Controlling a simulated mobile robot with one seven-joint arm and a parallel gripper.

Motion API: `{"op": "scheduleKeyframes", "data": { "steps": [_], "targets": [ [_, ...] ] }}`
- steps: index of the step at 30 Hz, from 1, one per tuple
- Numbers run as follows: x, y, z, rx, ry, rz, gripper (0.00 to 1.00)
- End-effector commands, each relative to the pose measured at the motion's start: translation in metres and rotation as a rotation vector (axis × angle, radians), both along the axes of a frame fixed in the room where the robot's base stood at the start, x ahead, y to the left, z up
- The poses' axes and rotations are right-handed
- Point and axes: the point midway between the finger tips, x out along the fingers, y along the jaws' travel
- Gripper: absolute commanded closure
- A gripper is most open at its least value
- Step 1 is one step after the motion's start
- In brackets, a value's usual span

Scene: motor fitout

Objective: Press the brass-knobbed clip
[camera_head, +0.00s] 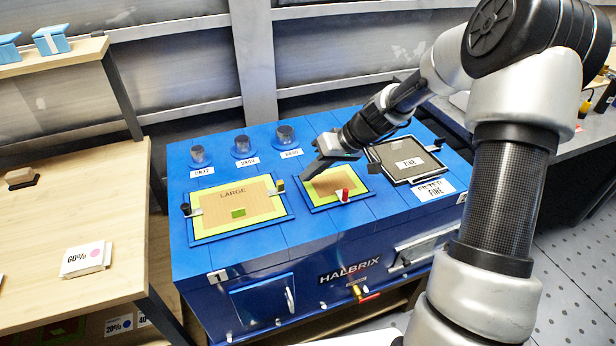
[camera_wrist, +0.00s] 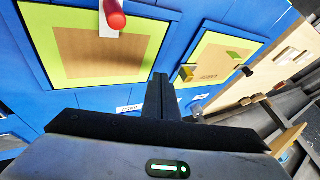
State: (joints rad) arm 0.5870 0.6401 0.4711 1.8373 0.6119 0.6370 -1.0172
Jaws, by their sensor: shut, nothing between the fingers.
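The brass-knobbed clip (camera_head: 280,186) sits at the right edge of the panel marked LARGE (camera_head: 208,229) on the blue bench. In the wrist view its yellowish knob (camera_wrist: 187,73) shows just right of my fingertips. My gripper (camera_head: 316,168) is shut and empty, above the upper left part of the middle panel (camera_head: 325,206), to the right of the brass clip and apart from it. The shut fingers also show in the wrist view (camera_wrist: 162,82). Whether the clip is raised or pressed is too small to tell.
A red-knobbed clip (camera_head: 345,195) stands at the middle panel's front edge. A black-knobbed clip (camera_head: 186,209) is at the LARGE panel's left. The FINE panel (camera_head: 407,177) lies right, with dark clips. Several grey-topped round knobs (camera_head: 242,144) stand along the back.

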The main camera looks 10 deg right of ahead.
Motion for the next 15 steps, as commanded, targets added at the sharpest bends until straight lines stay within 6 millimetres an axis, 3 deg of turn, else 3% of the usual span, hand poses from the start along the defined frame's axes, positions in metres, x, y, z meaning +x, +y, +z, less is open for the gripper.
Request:
{"op": "scheduleKeyframes", "data": {
  "steps": [1, 6, 15],
  "targets": [
    [-0.003, -0.012, 0.018, -0.005, -0.006, -0.007, 1.0],
    [-0.014, -0.032, 0.048, -0.005, -0.005, -0.006, 1.0],
    [-0.024, -0.051, 0.075, -0.004, -0.003, -0.005, 1.0]
  ]
}}
